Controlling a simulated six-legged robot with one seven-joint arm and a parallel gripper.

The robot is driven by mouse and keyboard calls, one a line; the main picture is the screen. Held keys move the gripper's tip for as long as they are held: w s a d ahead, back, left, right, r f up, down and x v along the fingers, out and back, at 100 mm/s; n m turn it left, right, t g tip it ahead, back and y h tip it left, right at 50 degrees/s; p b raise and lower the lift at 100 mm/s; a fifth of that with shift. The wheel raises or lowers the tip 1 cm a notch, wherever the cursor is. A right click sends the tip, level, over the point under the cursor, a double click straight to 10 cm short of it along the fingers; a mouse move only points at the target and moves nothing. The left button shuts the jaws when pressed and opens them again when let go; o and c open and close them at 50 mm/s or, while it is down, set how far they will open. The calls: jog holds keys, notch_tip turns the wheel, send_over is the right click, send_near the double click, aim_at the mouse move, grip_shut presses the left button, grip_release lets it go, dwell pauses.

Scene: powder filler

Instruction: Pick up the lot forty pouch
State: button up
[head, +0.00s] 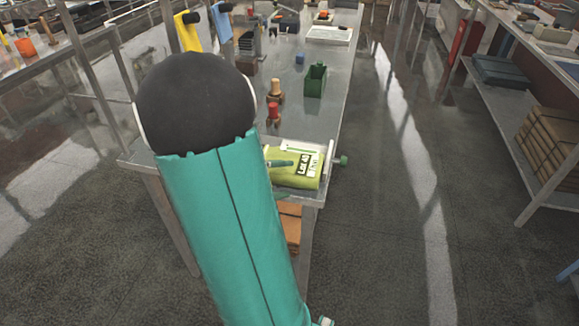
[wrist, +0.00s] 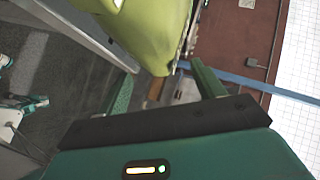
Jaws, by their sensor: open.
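The lot forty pouch (head: 287,181) is yellow-green with a black and white label reading "Lot 4…", the last digit hard to read. It lies at the near end of the metal bench in the head view, partly hidden by my arm. In the wrist view the pouch (wrist: 152,32) fills the top middle. My gripper (wrist: 165,75) is open and empty in the wrist view. Its two green fingers point towards the pouch, whose lower edge shows close to the gap between the fingertips. Whether they touch it cannot be told.
A red-topped peg (head: 273,113), an orange-brown peg (head: 276,90) and a dark green bin (head: 316,80) stand farther back on the bench. The floor to the right is clear up to a shelf with brown packages (head: 550,140).

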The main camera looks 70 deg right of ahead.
aim_at(298, 174)
jog(key=x, duration=0.5)
jog(key=shift+s+d, duration=0.2)
jog(key=shift+d, duration=0.15)
jog(key=shift+c, duration=0.2)
jog(key=c, duration=0.8)
jog(key=shift+w+r, duration=0.1)
jog(key=shift+r, duration=0.5)
jog(key=c, duration=0.4)
jog(key=s+d+r, duration=0.1)
jog(key=r, duration=0.1)
jog(key=s+d+r, duration=0.1)
jog(key=r, duration=0.2)
jog(key=s+r, duration=0.1)
jog(key=r, duration=0.1)
jog(key=shift+s+d+r, duration=0.2)
jog(key=shift+s+d, duration=0.2)
jog(key=shift+c, duration=0.7)
jog(key=s+d+r, duration=0.4)
jog(key=s+d, duration=0.2)
jog(key=s, duration=0.1)
jog(key=shift+s+r, duration=0.2)
